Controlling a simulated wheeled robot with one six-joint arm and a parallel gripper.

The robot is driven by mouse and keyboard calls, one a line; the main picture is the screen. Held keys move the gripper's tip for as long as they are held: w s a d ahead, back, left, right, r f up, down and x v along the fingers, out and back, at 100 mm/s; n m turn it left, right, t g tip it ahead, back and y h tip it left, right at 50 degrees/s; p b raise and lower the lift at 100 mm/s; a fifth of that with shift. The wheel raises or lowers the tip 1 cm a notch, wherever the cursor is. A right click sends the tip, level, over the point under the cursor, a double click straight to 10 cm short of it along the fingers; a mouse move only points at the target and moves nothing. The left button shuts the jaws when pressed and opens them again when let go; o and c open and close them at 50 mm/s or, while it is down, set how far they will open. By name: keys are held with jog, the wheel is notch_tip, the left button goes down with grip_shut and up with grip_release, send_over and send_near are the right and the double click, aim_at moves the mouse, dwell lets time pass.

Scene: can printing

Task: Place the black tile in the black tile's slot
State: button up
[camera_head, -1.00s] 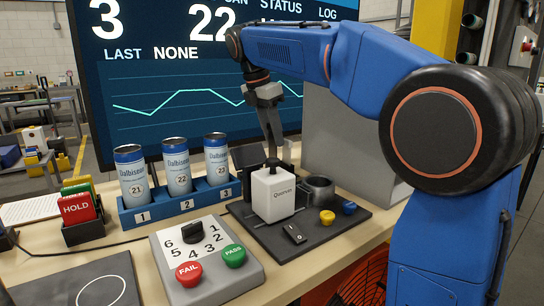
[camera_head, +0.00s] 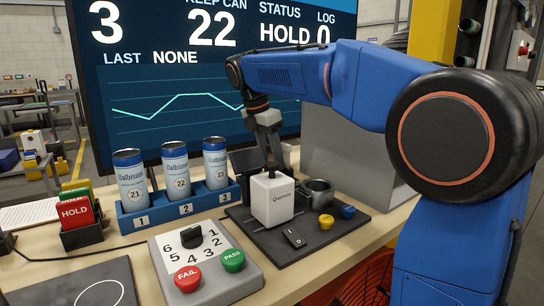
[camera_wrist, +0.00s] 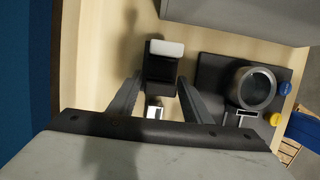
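My gripper (camera_head: 270,158) points down just behind the white Quorvex printer block (camera_head: 272,198) in the head view. In the wrist view its two fingers (camera_wrist: 160,84) stand apart, with nothing visibly clamped between them. A dark block with a white top (camera_wrist: 166,48) lies just beyond the fingertips, roughly in line with the gap. I cannot tell whether it is the black tile. A small black piece with a light mark (camera_head: 294,238) lies on the dark mat in front of the printer; it may be the tile. I cannot make out the tile's slot for certain.
The dark mat (camera_head: 262,238) also carries a grey ring cup (camera_head: 317,192), a yellow knob (camera_head: 326,221) and a blue knob (camera_head: 348,212). Left are a blue rack (camera_head: 163,222) with three cans, a dial box (camera_head: 235,272) and a card holder (camera_head: 82,238). A screen (camera_head: 160,110) stands behind.

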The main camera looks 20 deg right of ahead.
jog(key=shift+r, duration=0.1)
jog(key=v, duration=1.2)
jog(key=shift+s, duration=0.15)
